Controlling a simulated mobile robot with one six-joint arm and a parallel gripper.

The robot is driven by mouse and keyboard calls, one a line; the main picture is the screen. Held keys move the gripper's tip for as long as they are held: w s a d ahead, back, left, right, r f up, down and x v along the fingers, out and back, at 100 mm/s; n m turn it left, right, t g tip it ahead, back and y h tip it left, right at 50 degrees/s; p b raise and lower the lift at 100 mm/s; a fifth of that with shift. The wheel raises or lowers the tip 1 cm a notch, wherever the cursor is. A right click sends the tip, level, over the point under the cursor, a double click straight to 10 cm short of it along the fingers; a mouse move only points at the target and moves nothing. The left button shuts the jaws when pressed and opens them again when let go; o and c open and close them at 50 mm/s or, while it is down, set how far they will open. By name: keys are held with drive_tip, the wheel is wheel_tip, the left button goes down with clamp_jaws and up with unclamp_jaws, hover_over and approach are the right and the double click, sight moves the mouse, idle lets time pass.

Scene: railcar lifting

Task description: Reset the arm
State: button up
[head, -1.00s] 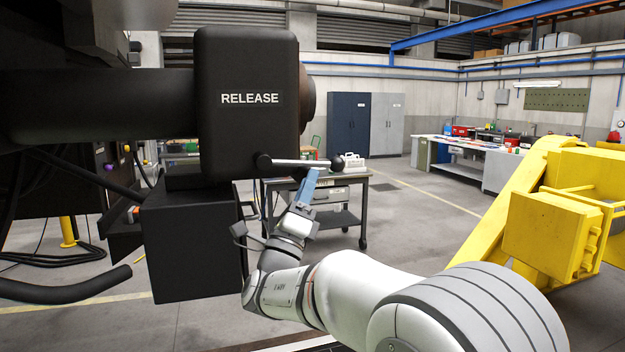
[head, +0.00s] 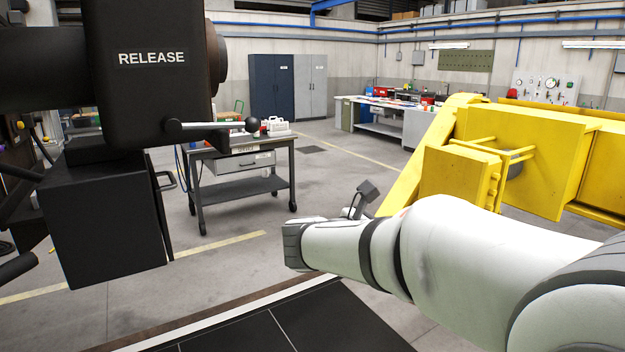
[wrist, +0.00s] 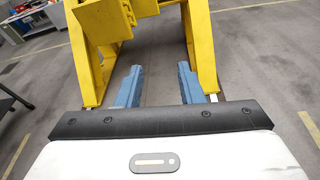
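My arm (head: 450,250) reaches in from the lower right in the head view, folded low and apart from the black RELEASE box (head: 150,85). The box's lever (head: 212,126) sticks out to the right, roughly level, with a dark ball at its end. My gripper (wrist: 160,75) shows in the wrist view as two blue fingers, well apart with only floor between them. It is hidden behind my arm in the head view. In the wrist view the fingers point toward the yellow frame (wrist: 88,55), between its two legs.
The yellow frame also stands close beyond my arm in the head view (head: 540,165). A black box (head: 105,220) hangs below the RELEASE box at left. A grey cart (head: 240,188) stands behind it. The floor between cart and yellow frame is clear.

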drive_tip(key=s+d+f+m+g+y, duration=0.3)
drive_tip(key=s+f+m, duration=0.3)
drive_tip(key=s, duration=0.1)
drive_tip(key=s+d+f+m+g+y, duration=0.2)
drive_tip(key=s+f+m+g+y, duration=0.1)
drive_tip(key=s+f+m, duration=0.3)
drive_tip(key=s+a+f+m+y, duration=0.4)
drive_tip(key=s+m, duration=0.4)
drive_tip(key=m, duration=0.3)
drive_tip(key=shift+s+a+m+y, duration=0.15)
drive_tip(key=shift+a+m+y, duration=0.3)
drive_tip(key=shift+y, duration=0.75)
drive_tip(key=shift+a, duration=0.1)
